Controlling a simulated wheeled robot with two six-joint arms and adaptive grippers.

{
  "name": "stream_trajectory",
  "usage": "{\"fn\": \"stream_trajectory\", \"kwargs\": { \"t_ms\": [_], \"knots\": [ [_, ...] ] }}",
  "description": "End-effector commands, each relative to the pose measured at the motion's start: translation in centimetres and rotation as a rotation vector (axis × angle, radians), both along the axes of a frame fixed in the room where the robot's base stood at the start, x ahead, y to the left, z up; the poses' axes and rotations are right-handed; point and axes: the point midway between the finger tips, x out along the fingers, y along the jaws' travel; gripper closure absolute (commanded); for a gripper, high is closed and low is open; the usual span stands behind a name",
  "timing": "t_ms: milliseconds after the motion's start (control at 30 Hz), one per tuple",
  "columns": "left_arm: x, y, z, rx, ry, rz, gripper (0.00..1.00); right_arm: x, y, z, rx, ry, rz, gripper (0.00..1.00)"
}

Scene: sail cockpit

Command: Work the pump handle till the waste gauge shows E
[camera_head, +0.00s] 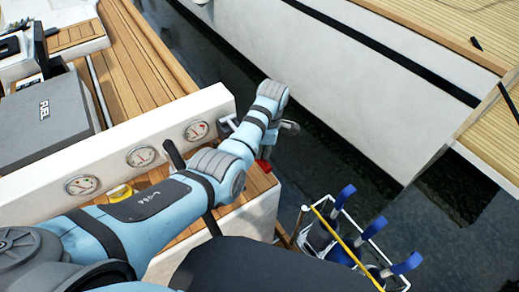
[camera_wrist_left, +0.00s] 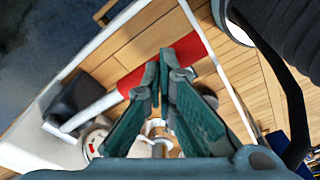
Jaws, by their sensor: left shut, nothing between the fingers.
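My left gripper (camera_head: 268,150) is at the end of the blue arm, over the right end of the wooden bench, partly hidden by the arm. In the left wrist view its green fingers (camera_wrist_left: 163,62) are together and empty, above a red patch (camera_wrist_left: 130,82). A pale bar with a dark block at its end, possibly the pump handle (camera_wrist_left: 78,98), lies left of the fingers, apart from them. Three round gauges (camera_head: 141,156) sit on the white panel; their lettering is too small to read, so I cannot tell which is the waste gauge. My right gripper is not in view.
A dark lever (camera_head: 174,155) rises beside my arm. A yellow item (camera_head: 120,193) lies on the bench. A grey box (camera_head: 48,118) stands behind the panel. A white rack with blue items (camera_head: 372,228) is at lower right. Dark water separates a white hull (camera_head: 330,80).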

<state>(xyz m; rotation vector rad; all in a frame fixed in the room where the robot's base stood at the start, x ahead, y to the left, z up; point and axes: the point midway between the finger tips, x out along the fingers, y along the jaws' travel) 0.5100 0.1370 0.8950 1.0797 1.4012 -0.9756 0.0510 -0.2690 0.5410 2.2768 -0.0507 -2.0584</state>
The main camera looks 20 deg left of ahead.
Motion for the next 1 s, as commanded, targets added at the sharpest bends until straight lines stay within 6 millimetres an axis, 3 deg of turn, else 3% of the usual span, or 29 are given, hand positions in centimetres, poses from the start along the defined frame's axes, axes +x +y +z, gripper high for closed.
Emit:
{"fn": "stream_trajectory", "kwargs": {
  "t_ms": [167,400,700,1000],
  "knots": [
    [0.1,-0.3,0.0,0.001,0.0,-0.001,1.0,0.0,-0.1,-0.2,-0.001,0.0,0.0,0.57],
    [0.7,-2.9,0.8,0.0,0.001,0.0,1.0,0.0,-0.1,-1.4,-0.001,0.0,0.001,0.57],
    [0.8,-2.9,1.2,0.0,0.0,0.0,1.0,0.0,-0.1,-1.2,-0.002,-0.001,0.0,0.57],
    [0.9,-3.5,5.8,0.001,-0.001,0.0,1.0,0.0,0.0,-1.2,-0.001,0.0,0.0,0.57]
  ]
}}
